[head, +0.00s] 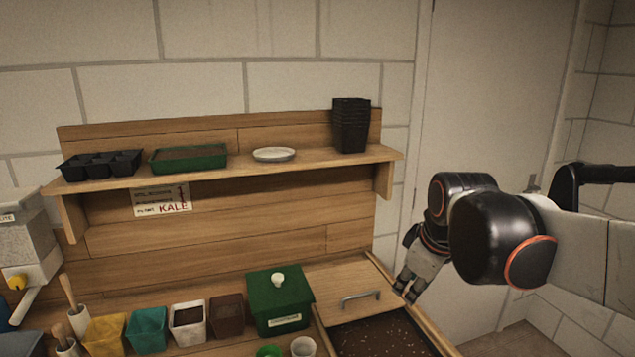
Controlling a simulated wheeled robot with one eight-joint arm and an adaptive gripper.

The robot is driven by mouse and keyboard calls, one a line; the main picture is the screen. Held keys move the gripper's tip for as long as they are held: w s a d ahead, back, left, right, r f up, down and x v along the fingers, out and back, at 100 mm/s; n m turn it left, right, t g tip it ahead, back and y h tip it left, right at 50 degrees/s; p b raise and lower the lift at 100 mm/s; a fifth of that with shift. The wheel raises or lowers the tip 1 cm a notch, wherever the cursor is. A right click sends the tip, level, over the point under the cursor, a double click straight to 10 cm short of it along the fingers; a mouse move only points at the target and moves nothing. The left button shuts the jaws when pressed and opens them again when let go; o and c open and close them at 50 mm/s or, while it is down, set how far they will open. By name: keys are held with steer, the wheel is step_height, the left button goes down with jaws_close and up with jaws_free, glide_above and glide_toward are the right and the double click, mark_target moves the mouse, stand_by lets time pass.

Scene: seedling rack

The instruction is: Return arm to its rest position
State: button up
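My arm comes in from the right edge in the head view, with its dark wrist joint bent. My gripper (406,291) hangs down with its fingers pointing down, in front of the pale door, at the right side of the wooden bench. Its two dark fingertips are close together and small in the picture, so I cannot tell whether they are open or shut. No held object shows at them. The gripper appears beside the right edge of the soil tray (385,335); the distance between them is unclear.
The wooden shelf (230,168) holds a black cell tray (101,164), a green tray (188,158), a white saucer (274,154) and stacked black pots (351,125). Below stand a green lidded box (280,302) and several coloured pots. The door area (480,100) is clear.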

steer(key=s+d+f+m+t, duration=0.1)
steer(key=s+m, duration=0.3)
steer(key=s, duration=0.4)
steer(key=s+f+m+t, duration=0.1)
steer(key=s+f+m, duration=0.3)
steer(key=s, duration=0.4)
steer(key=shift+s+d+f+m, duration=0.25)
steer(key=shift+d+f+m, duration=0.1)
steer(key=shift+m, duration=0.15)
